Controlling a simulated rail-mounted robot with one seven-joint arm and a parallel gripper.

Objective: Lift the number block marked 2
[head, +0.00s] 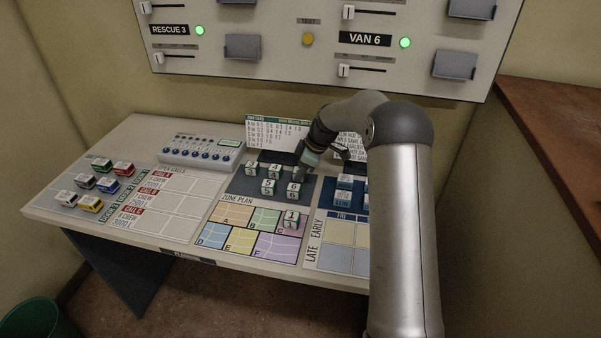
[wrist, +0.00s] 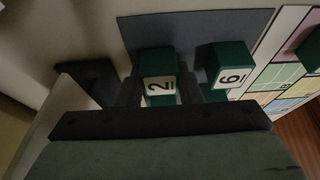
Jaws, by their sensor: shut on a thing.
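The number block marked 2 (wrist: 158,82) is green with a white face and sits between the two dark fingers of my gripper (wrist: 158,93) in the wrist view. My gripper is shut on it. In the head view my gripper (head: 310,163) is over the back right of the dark mat (head: 240,186), and a block face shows at its fingers. I cannot tell whether the block is clear of the mat. The block marked 6 (wrist: 231,72) stands apart, to the right of the held block in the wrist view; it also shows in the head view (head: 293,189).
Blocks marked 4 (head: 252,168) and 5 (head: 268,187) stand on the mat near the gripper. A block marked 1 (head: 291,219) is on the zone plan (head: 240,240). Upright cards (head: 270,133) stand behind. Blue blocks (head: 343,190) are at the right, partly hidden by my arm.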

